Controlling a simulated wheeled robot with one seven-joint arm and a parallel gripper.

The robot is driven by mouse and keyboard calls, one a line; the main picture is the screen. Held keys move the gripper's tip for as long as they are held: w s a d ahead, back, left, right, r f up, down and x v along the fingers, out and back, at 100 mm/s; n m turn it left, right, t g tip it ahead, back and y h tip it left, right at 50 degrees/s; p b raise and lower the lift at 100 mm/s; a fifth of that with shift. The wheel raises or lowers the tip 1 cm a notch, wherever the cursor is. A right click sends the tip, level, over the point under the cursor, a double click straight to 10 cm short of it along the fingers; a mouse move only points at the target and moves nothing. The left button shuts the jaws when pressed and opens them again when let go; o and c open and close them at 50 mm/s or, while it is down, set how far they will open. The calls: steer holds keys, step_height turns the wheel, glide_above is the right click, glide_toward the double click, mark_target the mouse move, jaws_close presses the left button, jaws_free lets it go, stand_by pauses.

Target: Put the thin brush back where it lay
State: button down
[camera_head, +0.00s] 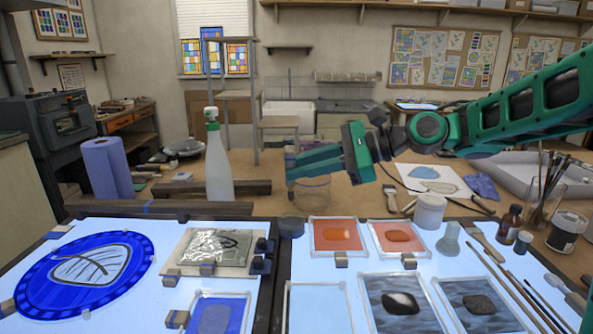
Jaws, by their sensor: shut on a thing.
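My gripper (291,168) is in the middle of the view, beyond the back edge of the light table, with its green fingers pointing left. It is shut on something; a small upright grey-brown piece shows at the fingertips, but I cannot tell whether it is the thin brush. A clear glass jar (313,193) shows just below and behind the fingers. Several thin brushes or sticks (512,290) lie slantwise on the right part of the light table. Other brushes stand in a glass jar (541,205) at the right.
A white spray bottle (218,165) and a blue paper roll (107,169) stand at the left. A white pot (430,211), a brown bottle (509,224) and a dark-labelled jar (566,231) stand at the right. Framed glass samples (337,236) cover much of the light table.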

steer(key=shift+r, duration=0.15)
step_height(320, 180, up, 10)
stand_by(0.7)
steer(key=shift+a+n+g+h, duration=0.1)
steer(key=shift+n+g+h, duration=0.2)
steer(key=shift+n+h, duration=5.15)
steer(key=shift+n, duration=0.45)
steer(key=shift+n+h, duration=0.35)
steer(key=shift+n, duration=0.05)
steer(key=shift+w+f+n+t+h, duration=0.2)
steer(key=shift+w+n+t+h, duration=0.1)
steer(key=shift+n+t+h, duration=0.25)
